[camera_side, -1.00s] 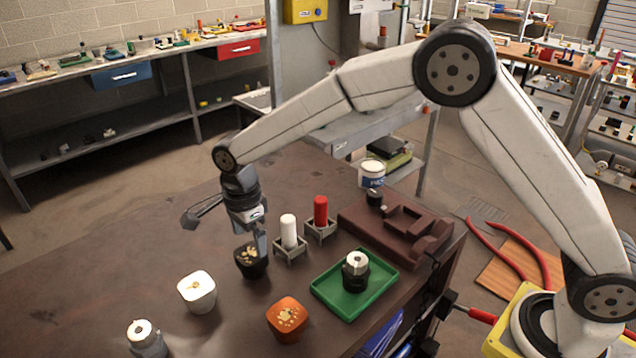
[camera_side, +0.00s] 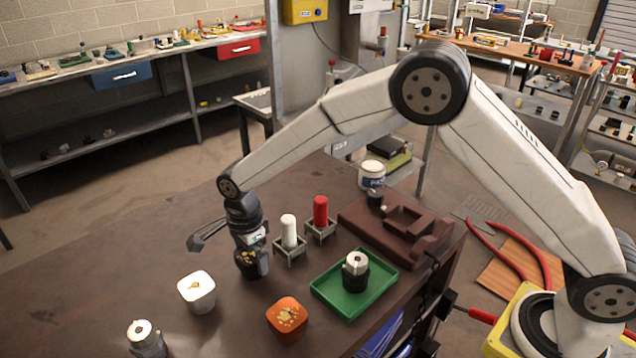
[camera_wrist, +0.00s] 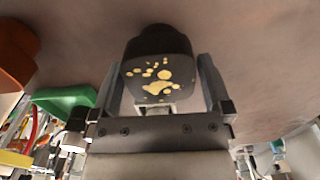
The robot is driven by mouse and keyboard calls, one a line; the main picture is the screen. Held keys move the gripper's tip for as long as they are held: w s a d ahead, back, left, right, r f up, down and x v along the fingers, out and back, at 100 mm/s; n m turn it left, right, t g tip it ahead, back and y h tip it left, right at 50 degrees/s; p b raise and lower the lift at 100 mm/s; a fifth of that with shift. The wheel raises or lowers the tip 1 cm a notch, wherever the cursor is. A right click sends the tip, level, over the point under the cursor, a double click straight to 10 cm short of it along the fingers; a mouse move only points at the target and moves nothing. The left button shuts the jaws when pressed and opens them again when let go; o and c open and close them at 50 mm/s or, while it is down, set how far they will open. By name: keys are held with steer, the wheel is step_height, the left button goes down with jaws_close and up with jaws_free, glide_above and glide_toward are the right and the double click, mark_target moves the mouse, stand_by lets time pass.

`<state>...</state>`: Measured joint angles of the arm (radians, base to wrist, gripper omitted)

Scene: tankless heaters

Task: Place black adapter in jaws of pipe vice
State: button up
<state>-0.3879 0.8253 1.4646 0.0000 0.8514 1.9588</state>
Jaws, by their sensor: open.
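The black adapter (camera_side: 246,268), a dark rounded block with yellow blotches on its top, stands on the brown workbench. My gripper (camera_side: 254,256) is down at it with the fingers open. In the wrist view the adapter (camera_wrist: 158,62) lies between the two fingers of my gripper (camera_wrist: 160,75), with a narrow gap visible at each side. A maroon block with raised edges and a recess (camera_side: 398,228), which looks like the pipe vice, sits at the right of the bench. Its recess looks empty.
White (camera_side: 289,231) and red (camera_side: 320,211) cylinders stand in grey holders just right of my gripper. A white block (camera_side: 197,292), an orange block (camera_side: 287,318) and a silver fitting (camera_side: 146,338) stand in front.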

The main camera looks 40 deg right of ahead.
jaws_close()
steer(key=shift+r, duration=0.1)
steer(key=shift+r, duration=0.15)
stand_by(0.3)
steer(key=shift+r, duration=0.45)
step_height(320, 180, up, 2)
steer(key=s+d+r, duration=0.4)
steer(key=s+r, duration=0.5)
steer(key=s, duration=0.4)
steer(key=shift+s+d+r, duration=0.15)
steer(key=shift+d+r, duration=0.05)
steer(key=shift+r, duration=0.15)
